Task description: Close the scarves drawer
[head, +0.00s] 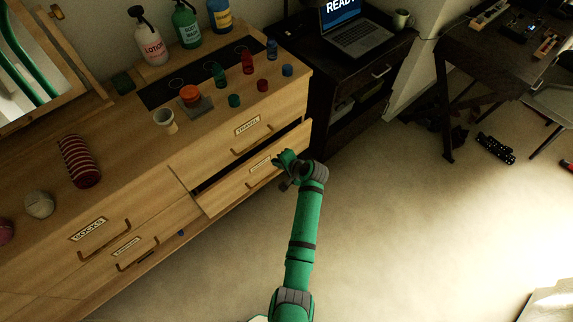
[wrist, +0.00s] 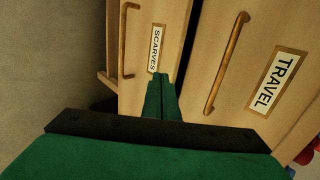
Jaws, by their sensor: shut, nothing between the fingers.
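The scarves drawer (head: 225,189) is the lower right drawer of the wooden dresser in the head view. It stands partly pulled out, with a dark gap above its front. In the wrist view its label (wrist: 156,47) reads SCARVES, beside its handle (wrist: 128,40). My gripper (head: 281,160) is at the drawer's front, near the right end of its label and handle. In the wrist view my gripper's green fingers (wrist: 161,97) are together, pointing at the drawer front just by the label. I cannot tell whether they touch it. The drawer's inside is hidden.
The travel drawer (head: 262,123) above is shut. The socks drawer (head: 88,228) is at the left. Bottles and small cups stand on the dresser top. A dark desk (head: 345,90) with a laptop (head: 352,32) stands at the right. The carpet (head: 400,220) in front is open.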

